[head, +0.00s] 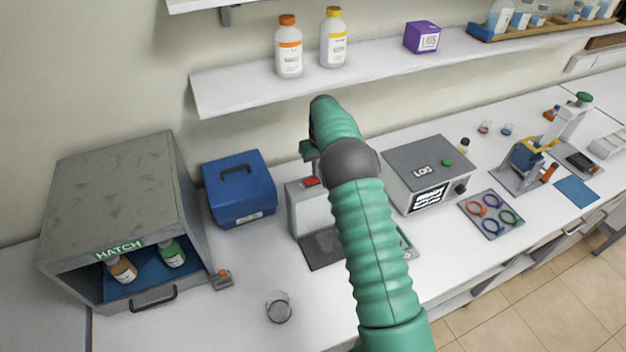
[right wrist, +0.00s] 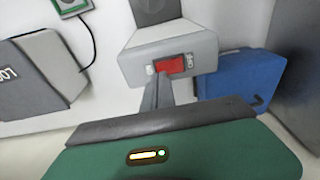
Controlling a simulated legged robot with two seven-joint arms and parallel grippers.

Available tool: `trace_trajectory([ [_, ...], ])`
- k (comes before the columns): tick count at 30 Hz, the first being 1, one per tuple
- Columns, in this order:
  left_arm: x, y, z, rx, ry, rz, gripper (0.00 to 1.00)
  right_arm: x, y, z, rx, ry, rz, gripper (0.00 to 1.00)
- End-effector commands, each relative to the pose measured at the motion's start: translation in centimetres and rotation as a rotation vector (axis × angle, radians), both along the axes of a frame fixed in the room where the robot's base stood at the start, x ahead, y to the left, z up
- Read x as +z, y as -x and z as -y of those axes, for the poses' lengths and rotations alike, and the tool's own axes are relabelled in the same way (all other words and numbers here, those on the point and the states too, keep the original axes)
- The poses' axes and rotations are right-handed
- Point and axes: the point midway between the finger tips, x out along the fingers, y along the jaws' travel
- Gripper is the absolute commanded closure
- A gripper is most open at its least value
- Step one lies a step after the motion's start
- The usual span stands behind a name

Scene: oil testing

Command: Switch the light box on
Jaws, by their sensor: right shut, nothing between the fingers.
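The light box (head: 305,210) is a grey upright housing with a dark plate at its front, in the middle of the bench in the head view. It also shows in the right wrist view (right wrist: 205,52). Its red rocker switch (right wrist: 170,66) is on top; part of it shows in the head view (head: 311,182). My right gripper (right wrist: 158,82) is shut and empty, its fingertips at the near edge of the switch. I cannot tell whether they touch it. My right arm hides the right part of the light box in the head view. My left gripper is not in view.
A blue case (head: 238,190) stands close left of the light box, with a grey hatch cabinet (head: 115,185) further left. A grey instrument box (head: 420,165) stands to the right. A shelf (head: 235,92) with bottles runs above. A glass beaker (head: 279,308) stands at the front.

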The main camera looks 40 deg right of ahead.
Motion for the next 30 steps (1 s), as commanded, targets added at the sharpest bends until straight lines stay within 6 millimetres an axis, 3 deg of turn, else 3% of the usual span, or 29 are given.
trace_trajectory([
  [30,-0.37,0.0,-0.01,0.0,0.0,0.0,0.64,-0.62,0.0,-0.07,0.001,0.0,0.0,1.0],
])
